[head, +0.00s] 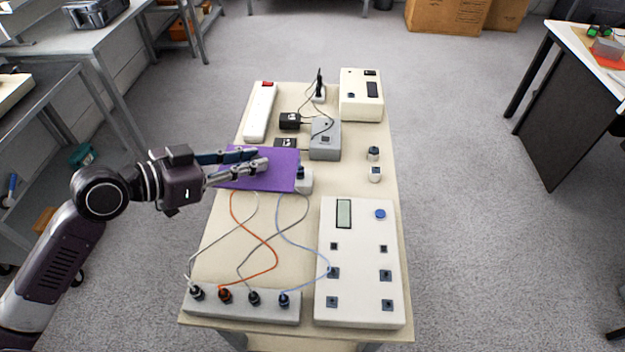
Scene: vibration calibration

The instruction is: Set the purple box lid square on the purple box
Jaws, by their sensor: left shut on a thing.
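A flat purple panel, which looks like the purple box lid (278,179), lies over the left-middle of the bench. My left gripper (260,160) reaches in from the left over it. Its fingers lie across the lid's upper surface and are shut on it. The purple box is not seen apart from the lid; whether it is underneath is hidden. I cannot tell whether the lid is resting on something or held above the bench. My right gripper is not in view.
A white block with a dark plug (305,183) stands at the lid's right edge. Cables run from below the lid to a socket strip (243,305). A white control panel (360,262) fills the front right. A grey box (325,140) and white power strip (260,112) lie behind.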

